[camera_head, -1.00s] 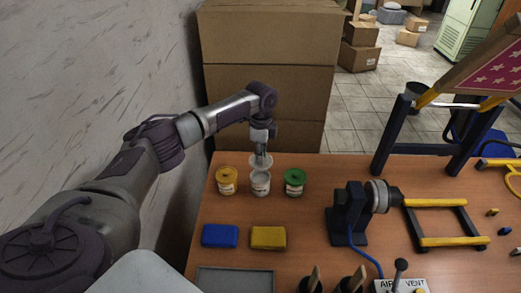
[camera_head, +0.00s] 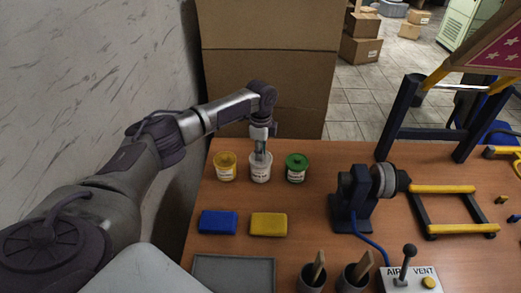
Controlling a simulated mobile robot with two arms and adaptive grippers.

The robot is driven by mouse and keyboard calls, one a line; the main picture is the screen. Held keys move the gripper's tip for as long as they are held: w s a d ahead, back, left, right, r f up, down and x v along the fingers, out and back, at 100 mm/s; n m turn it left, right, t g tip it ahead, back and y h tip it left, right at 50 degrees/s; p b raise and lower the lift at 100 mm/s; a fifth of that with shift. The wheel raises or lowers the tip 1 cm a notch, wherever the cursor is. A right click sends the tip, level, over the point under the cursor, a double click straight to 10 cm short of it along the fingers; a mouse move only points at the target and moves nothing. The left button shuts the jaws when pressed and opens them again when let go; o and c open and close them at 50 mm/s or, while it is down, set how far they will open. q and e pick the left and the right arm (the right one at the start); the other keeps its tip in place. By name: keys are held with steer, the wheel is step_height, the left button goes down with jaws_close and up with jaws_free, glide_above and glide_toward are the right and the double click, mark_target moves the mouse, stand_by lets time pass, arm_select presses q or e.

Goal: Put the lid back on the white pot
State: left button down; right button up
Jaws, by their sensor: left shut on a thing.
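The white pot (camera_head: 260,173) stands on the table between the yellow pot (camera_head: 225,167) and the green pot (camera_head: 297,168). My left gripper (camera_head: 261,152) points down right over the white pot, shut on the white lid (camera_head: 261,156). The lid is at the pot's mouth; whether it is fully seated cannot be told. The gripper hides part of it. The yellow and green pots have their lids on. My right gripper is out of view.
A blue block (camera_head: 218,222) and a yellow block (camera_head: 269,224) lie in front of the pots. A grey tray (camera_head: 234,259), two dark cups with wooden handles (camera_head: 312,277) and a dark machine (camera_head: 357,203) are nearby. Large cardboard boxes (camera_head: 268,60) stand behind the table.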

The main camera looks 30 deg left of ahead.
arm_select(q)
steer(key=shift+p, duration=0.3)
stand_by(0.6)
stand_by(0.9)
stand_by(0.5)
steer(key=shift+f+p, duration=0.15)
steer(key=shift+p, duration=0.4)
stand_by(0.4)
stand_by(0.4)
steer(key=shift+c, duration=2.4)
jaws_free()
